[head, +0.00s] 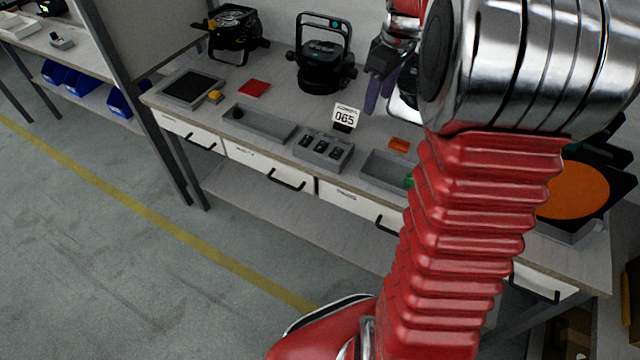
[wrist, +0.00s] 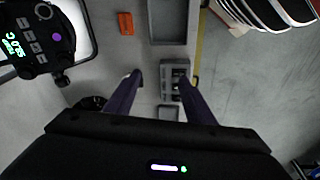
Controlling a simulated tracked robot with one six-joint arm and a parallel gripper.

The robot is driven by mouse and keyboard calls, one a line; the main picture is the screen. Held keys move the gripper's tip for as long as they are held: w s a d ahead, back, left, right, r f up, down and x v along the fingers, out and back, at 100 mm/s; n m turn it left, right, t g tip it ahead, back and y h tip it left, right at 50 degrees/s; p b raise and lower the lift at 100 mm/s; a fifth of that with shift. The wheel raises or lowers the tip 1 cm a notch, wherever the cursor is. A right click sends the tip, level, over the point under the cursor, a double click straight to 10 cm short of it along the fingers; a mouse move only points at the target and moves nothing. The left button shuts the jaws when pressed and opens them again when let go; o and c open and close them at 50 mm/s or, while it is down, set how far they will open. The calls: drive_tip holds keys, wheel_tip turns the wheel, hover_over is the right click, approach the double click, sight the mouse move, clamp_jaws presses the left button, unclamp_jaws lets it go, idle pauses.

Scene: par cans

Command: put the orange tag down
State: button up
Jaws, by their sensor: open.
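The orange tag (head: 399,145) lies flat on the grey bench top, behind a shallow grey tray (head: 376,174). In the wrist view the tag (wrist: 126,23) is near the top, left of the tray (wrist: 150,22) and apart from it. My gripper (head: 376,104) is above the bench, behind the number card. In the wrist view its two purple fingers are spread apart and nothing shows held between them (wrist: 160,80). The tag is beyond the fingertips in that view, not touched by them.
A grey block with dark slots (head: 323,150) and a "065" card (head: 346,116) stand near the tag. A black lamp (head: 322,55) stands behind, with a red tag (head: 254,88) to its left. Another lamp (wrist: 45,40) shows in the wrist view. Bare bench surrounds the orange tag.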

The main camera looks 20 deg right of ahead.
drive_tip(key=s+a+r+m+t, duration=0.1)
drive_tip(key=s+a+r, duration=0.25)
drive_tip(key=a, duration=0.35)
drive_tip(key=s+a+r+m+t, duration=0.1)
drive_tip(key=s+a+r, duration=0.1)
drive_tip(key=s+a, duration=0.4)
drive_tip(key=s+a+f+m+t, duration=0.1)
drive_tip(key=s+a+f+m, duration=0.1)
drive_tip(key=s+a, duration=0.9)
drive_tip(key=shift+s+a+f+m+t, duration=0.35)
drive_tip(key=shift+s+m, duration=0.1)
drive_tip(key=shift+m, duration=0.25)
